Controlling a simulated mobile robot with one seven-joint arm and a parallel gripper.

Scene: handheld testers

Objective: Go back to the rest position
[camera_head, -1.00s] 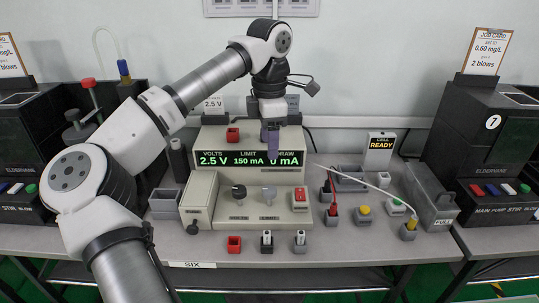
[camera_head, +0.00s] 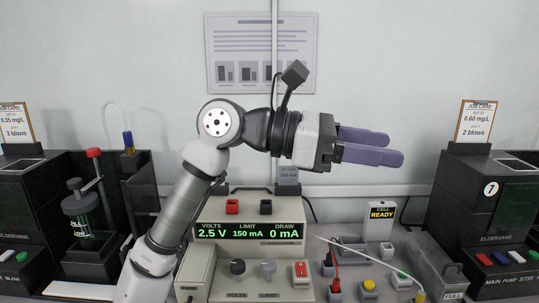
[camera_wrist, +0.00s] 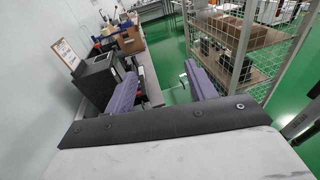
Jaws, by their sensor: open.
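My gripper (camera_head: 385,148) is raised in front of the wall, above the power supply, pointing to the right. Its two purple fingers are apart with nothing between them. In the wrist view the fingers (camera_wrist: 160,90) also stand apart, with the bench and green floor beyond. The power supply (camera_head: 250,258) sits on the bench below the arm. Its display (camera_head: 250,232) reads 2.5 V, 150 mA and 0 mA draw.
A white sign (camera_head: 381,212) reads CELL READY. Black machines stand at the left (camera_head: 22,215) and right (camera_head: 490,220). Red and black leads and small blocks lie right of the supply. In the wrist view a wire cage (camera_wrist: 228,50) stands at the right.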

